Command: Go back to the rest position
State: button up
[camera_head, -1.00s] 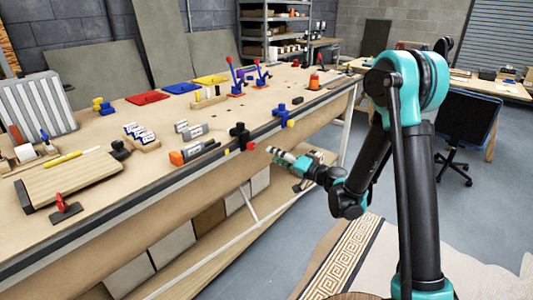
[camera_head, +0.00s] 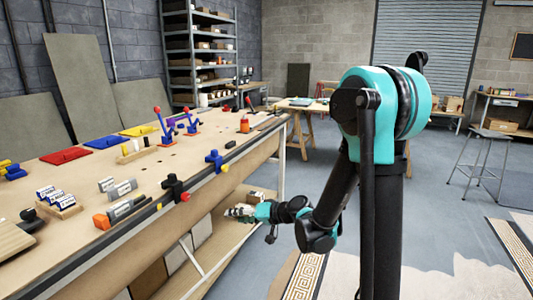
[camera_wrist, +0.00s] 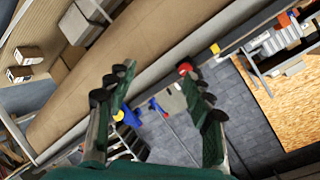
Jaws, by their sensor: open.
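My gripper (camera_head: 240,212) is out beside the front edge of the long workbench (camera_head: 110,233), lower than its top. In the wrist view my gripper (camera_wrist: 160,95) has its two dark fingers spread wide, with nothing between them. The fingertips look apart from the bench. My arm is folded, with its elbow high at the right of the head view.
A black clamp (camera_head: 174,188) and a blue clamp (camera_head: 214,160) sit on the bench's front edge near my gripper. A stool (camera_head: 485,150) stands right. Floor (camera_head: 435,200) right of my arm is open.

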jog(key=s+d+f+m+h, duration=0.1)
jog(key=s+d+h, duration=0.3)
jog(key=d, duration=0.6)
jog(key=s+d+f+g+h, duration=0.1)
jog(key=s+d+f+h, duration=0.3)
jog(key=s+d, duration=0.4)
jog(key=s+d+f+m+h, duration=0.1)
jog(key=s+d+f+h, duration=0.2)
jog(key=s+d, duration=0.4)
jog(key=d+h, duration=0.1)
jog(key=d, duration=0.4)
jog(key=shift+f+m+g, duration=0.2)
jog(key=shift+m+g, duration=0.1)
jog(key=shift+g, duration=0.1)
